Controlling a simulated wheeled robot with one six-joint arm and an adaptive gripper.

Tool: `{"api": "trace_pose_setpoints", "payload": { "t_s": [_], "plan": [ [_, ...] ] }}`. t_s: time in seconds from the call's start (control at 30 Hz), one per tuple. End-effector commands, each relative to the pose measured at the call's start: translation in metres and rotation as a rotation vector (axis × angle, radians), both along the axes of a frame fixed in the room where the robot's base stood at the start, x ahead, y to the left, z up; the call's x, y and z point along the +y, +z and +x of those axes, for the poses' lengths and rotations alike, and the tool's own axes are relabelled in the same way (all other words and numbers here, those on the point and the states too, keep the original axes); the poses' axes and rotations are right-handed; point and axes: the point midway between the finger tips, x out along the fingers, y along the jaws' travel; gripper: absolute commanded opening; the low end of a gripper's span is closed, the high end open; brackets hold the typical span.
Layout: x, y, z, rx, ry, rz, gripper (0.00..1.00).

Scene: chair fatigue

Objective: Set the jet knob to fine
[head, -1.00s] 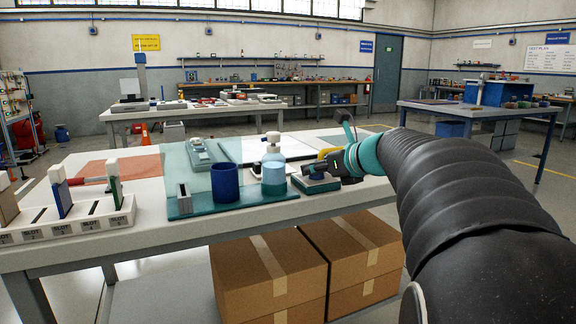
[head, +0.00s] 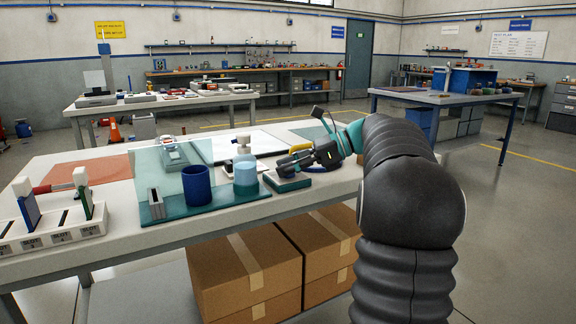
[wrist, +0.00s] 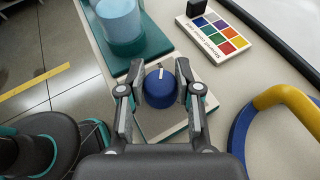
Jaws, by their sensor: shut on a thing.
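A round blue knob (wrist: 160,88) with a pale pointer mark stands on a small white-topped block with a teal base (wrist: 168,122). In the wrist view the mark lies at the knob's far side, pointing roughly up the picture. My gripper (wrist: 159,80) has one finger on each side of the knob and is shut on it. Any fine or coarse marking on the block is not readable, and the fingers and palm hide part of its top. In the head view the block (head: 288,184) sits near the table's front edge, with my gripper (head: 301,165) at it.
A light-blue-and-teal container (head: 245,178) and a dark blue cup (head: 196,185) stand left of the block on a teal tray (head: 160,219). In the wrist view a colour chart card (wrist: 216,35) lies beyond, and a yellow handle on a blue ring (wrist: 278,100) is close on the right.

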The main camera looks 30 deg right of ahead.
Motion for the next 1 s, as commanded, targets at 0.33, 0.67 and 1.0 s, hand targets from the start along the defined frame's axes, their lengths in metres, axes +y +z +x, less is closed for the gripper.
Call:
{"api": "trace_pose_setpoints", "payload": {
  "t_s": [0.33, 0.67, 1.0],
  "plan": [
    [-0.0001, -0.0007, 0.0004, 0.002, 0.108, -0.001, 0.0],
    [0.0002, -0.001, 0.0001, 0.002, 0.119, 0.0, 0.0],
    [0.0003, -0.0007, 0.0003, 0.002, 0.118, 0.0, 0.59]
  ]
}}
